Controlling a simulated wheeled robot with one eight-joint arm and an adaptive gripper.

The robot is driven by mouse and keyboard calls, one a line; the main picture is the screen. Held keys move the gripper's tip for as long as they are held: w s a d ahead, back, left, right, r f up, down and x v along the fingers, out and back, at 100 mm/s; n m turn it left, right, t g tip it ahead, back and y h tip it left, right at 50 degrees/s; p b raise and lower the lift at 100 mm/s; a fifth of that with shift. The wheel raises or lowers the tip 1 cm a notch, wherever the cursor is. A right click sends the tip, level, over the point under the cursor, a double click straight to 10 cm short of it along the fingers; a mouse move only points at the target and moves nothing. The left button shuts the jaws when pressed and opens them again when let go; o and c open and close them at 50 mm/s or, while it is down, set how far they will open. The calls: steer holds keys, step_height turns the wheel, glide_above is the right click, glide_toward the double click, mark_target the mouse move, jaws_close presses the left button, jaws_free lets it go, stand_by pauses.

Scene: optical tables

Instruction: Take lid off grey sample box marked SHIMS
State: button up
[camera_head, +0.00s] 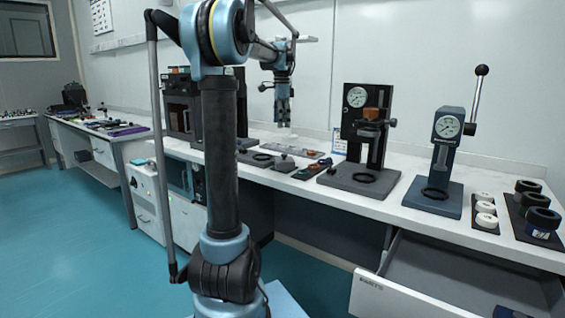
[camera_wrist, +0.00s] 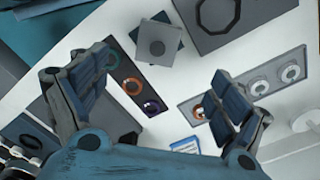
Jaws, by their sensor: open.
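My gripper (camera_head: 283,118) hangs pointing down above the white bench in the head view. In the wrist view my gripper (camera_wrist: 160,72) has its two fingers wide apart with nothing between them. A small grey square box with a round knob on its lid (camera_wrist: 157,43) lies beyond the fingertips in the wrist view, on or beside a dark plate. It appears as a small grey knobbed shape (camera_head: 285,163) on the bench below my gripper in the head view. The lid looks in place. I cannot read any SHIMS marking.
A dark strip with coloured rings (camera_wrist: 132,86) and a grey strip with pale rings (camera_wrist: 262,86) flank the space under my fingers. A gauge stand (camera_head: 362,180) and a lever press (camera_head: 432,195) stand to the right. An open drawer (camera_head: 440,285) juts from the bench front.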

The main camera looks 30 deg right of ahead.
glide_above(279, 159)
steer(key=f, duration=0.8)
steer(key=shift+s+d+f, duration=0.1)
steer(key=shift+s+d, duration=0.2)
steer(key=shift+d, duration=0.05)
steer(key=shift+w+a+f, duration=0.1)
steer(key=shift+a+f, duration=0.15)
steer(key=shift+f, duration=1.1)
steer(key=shift+a+f, duration=0.2)
steer(key=shift+f, duration=1.1)
jaws_close()
